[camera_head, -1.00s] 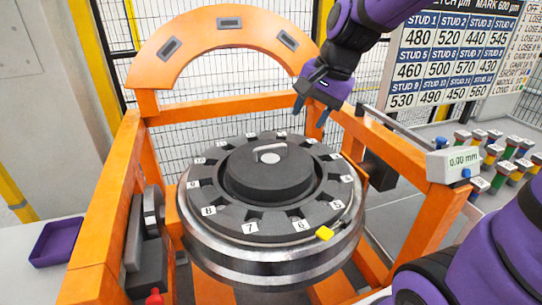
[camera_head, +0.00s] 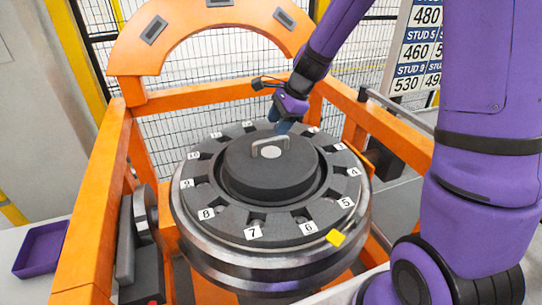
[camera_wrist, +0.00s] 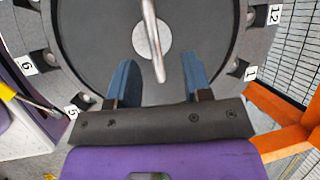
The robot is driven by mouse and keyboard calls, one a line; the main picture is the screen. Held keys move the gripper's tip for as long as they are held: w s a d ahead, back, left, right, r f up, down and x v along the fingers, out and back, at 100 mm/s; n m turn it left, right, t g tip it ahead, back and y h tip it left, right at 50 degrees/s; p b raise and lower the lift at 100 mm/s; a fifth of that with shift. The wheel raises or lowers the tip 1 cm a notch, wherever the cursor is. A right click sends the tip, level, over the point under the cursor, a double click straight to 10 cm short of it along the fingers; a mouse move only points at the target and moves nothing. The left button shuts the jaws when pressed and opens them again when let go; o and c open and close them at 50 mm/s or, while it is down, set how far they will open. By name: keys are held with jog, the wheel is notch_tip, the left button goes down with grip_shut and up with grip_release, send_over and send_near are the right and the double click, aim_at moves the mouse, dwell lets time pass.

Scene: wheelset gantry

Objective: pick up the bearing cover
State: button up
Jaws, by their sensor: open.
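The bearing cover (camera_head: 262,178) is a dark round disc with a metal loop handle (camera_head: 270,147) on top. It sits in the middle of the wheelset's numbered ring (camera_head: 222,222). My gripper (camera_head: 283,127) is just behind and above the cover, near the far side of the handle. In the wrist view my gripper (camera_wrist: 157,82) is open, its two blue fingers apart over the cover's dark face (camera_wrist: 90,35). The handle (camera_wrist: 152,40) stands ahead of the gap between the fingers, with its near end reaching towards it. Nothing is held.
An orange gantry frame (camera_head: 83,233) with an arch (camera_head: 128,50) surrounds the wheelset. A yellow tab (camera_head: 335,237) sits on the ring's front right. A purple tray (camera_head: 40,247) lies at the left. My arm covers much of the right side.

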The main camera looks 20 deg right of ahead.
aim_at(270, 139)
jog(key=x, duration=0.5)
jog(key=shift+s+a+f, duration=0.15)
jog(key=shift+s+f, duration=0.05)
jog(key=shift+s, duration=0.15)
jog(key=shift+w+a+f, duration=0.15)
jog(key=shift+a+f, duration=0.1)
jog(key=shift+f, duration=0.4)
grip_shut()
